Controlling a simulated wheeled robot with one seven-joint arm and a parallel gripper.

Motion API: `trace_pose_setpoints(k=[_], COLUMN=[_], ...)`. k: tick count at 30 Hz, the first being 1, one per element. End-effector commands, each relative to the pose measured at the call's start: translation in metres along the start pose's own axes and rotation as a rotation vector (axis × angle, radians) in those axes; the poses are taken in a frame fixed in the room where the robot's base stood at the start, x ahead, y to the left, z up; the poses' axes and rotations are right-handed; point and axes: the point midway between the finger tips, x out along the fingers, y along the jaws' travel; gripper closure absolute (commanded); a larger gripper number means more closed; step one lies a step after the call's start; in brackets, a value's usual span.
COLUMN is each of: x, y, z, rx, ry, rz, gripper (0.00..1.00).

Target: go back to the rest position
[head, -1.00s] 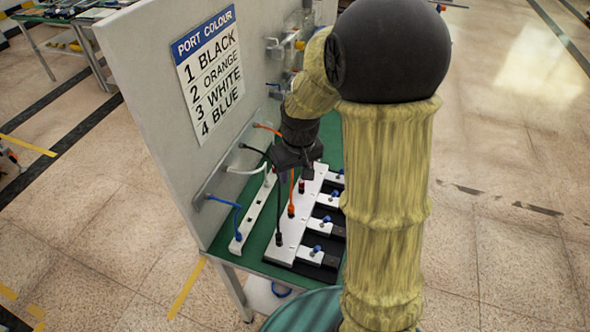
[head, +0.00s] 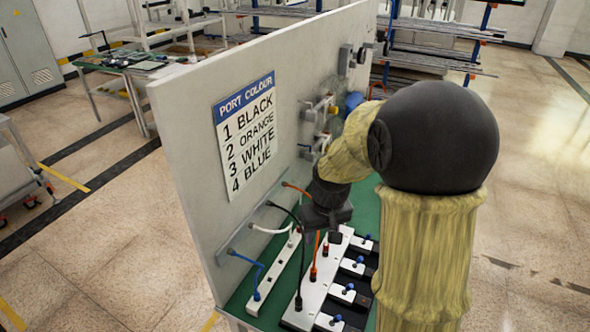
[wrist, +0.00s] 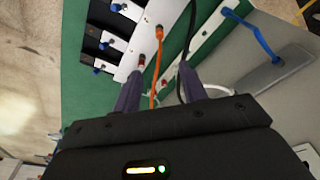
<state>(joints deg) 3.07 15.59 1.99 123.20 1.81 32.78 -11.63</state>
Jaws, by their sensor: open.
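My gripper (head: 335,232) is at the end of my bent arm, above the bench and close to the far part of the wide white port strip (head: 335,262). In the wrist view its two dark fingers (wrist: 161,92) stand apart with no object held between them; the orange cable (wrist: 158,62) and black cable (wrist: 186,50) pass behind them. In the head view the black cable (head: 299,265) and the orange cable (head: 316,245) end in plugs on the wide strip. The blue cable (head: 250,262) and white cable (head: 268,231) run to the narrow strip (head: 277,272).
An upright grey panel (head: 190,130) with a port colour sign (head: 245,135) stands left of my arm. Clamps and fittings (head: 318,125) stick out from it. Black blocks with blue knobs (head: 343,293) lie right of the strip. Open floor (head: 535,230) is at the right.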

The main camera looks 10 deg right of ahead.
Motion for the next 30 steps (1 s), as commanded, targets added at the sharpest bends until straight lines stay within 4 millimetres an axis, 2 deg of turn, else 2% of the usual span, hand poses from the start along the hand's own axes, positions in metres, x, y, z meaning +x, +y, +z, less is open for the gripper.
trace_pose_setpoints(k=[5,8,15,17,20,30], x=[-0.003,-0.007,-0.015,-0.015,-0.015,-0.015], y=[-0.003,-0.007,-0.020,-0.022,-0.023,-0.022], z=[0.011,0.033,0.100,0.110,0.115,0.114], rx=[0.013,0.042,0.132,0.145,0.155,0.155], ry=[0.007,0.022,0.071,0.078,0.082,0.082], rz=[0.005,0.013,0.029,0.030,0.030,0.030], gripper=[0.58,0.58,0.58,0.58,0.58,0.58])
